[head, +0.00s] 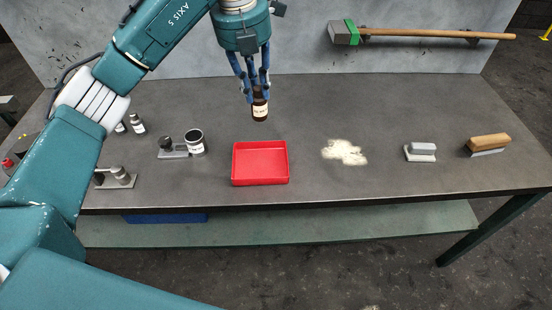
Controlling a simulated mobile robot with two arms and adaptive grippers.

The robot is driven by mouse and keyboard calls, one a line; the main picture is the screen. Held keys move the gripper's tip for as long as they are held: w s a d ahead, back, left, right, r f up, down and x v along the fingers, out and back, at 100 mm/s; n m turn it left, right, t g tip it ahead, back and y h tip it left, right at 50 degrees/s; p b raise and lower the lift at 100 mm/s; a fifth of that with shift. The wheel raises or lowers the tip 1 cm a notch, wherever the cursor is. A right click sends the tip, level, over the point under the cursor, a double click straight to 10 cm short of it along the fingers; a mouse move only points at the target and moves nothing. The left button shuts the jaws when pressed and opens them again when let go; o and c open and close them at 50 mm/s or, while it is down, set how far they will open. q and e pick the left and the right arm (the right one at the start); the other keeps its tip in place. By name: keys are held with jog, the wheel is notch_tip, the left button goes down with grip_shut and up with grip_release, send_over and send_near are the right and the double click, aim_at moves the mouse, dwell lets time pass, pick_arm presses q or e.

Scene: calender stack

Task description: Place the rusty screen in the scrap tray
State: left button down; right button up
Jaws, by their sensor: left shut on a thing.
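A shallow red tray (261,181) lies nearer, just below the bottle in the picture, and looks empty. I cannot make out a rusty screen in this view. My right gripper is not in view.
A pale powder patch (344,152), a grey-white block (420,152) and a wooden-handled brush (488,144) lie right.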

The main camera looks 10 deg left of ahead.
pick_arm(q)
jog(key=f+p, duration=0.1)
jog(key=f, duration=0.5)
jog(key=f+p, duration=0.2)
jog(key=f, duration=0.4)
jog(key=f+p, duration=0.1)
jog(key=f, duration=0.5)
jog(key=shift+a+f, duration=0.35)
jog(key=shift+a, duration=0.05)
jog(key=shift+f, duration=0.15)
jog(key=c, duration=2)
grip_release()
jog(key=shift+f, duration=0.15)
jog(key=o, duration=0.4)
jog(key=shift+o, duration=0.2)
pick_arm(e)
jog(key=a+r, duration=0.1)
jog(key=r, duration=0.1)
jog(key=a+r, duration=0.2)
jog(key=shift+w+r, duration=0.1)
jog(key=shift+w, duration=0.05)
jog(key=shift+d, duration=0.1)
